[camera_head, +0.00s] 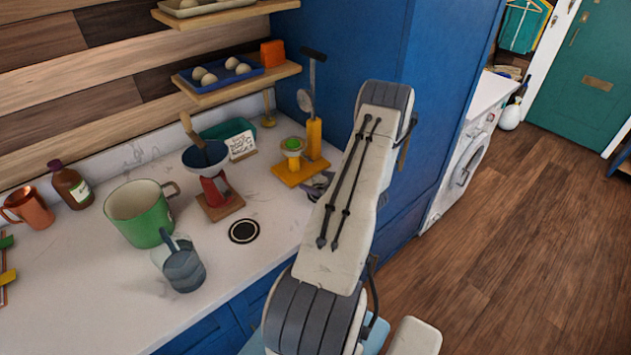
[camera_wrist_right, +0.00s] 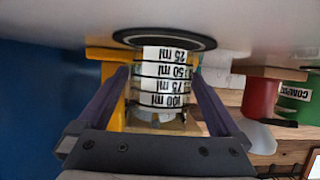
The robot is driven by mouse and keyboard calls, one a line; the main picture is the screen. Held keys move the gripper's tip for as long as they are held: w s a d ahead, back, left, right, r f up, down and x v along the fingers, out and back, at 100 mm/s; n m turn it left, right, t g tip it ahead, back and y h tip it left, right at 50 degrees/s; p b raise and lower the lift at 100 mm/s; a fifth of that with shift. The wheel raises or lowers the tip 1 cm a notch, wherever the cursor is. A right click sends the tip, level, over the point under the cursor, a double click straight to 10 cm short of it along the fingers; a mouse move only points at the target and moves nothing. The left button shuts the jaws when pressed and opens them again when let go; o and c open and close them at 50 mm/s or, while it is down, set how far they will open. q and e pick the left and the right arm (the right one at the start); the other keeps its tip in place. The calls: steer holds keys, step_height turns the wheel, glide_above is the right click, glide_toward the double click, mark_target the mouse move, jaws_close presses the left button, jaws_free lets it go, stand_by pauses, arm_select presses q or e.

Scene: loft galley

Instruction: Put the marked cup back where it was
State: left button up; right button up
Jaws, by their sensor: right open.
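The marked cup (camera_wrist_right: 162,85), pale with black bands and ml figures, shows upside down in the right wrist view. Its foot overlaps a black ringed disc (camera_wrist_right: 122,37) on the counter; I cannot tell whether they touch. My right gripper (camera_wrist_right: 165,105) is open, its purple fingers on either side of the cup. In the head view this gripper (camera_head: 318,186) is mostly hidden by my right arm, and the cup is not visible there. A bare black ringed disc (camera_head: 243,230) lies on the counter; I cannot tell whether it is the same one. My left gripper is not in view.
An orange stand (camera_head: 300,173) stands close behind the cup. A red stand with a blue bowl (camera_head: 205,157), a green pot (camera_head: 140,216) and a clear jug (camera_head: 180,268) are to the left. A blue cabinet (camera_head: 432,100) walls off the right side.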

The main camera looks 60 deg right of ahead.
steer(key=b+v, duration=0.2)
steer(key=v, duration=0.8)
steer(key=shift+s+f, duration=0.15)
steer(key=shift+s+a+r, duration=0.2)
steer(key=shift+s+r, duration=0.1)
steer(key=shift+s, duration=0.2)
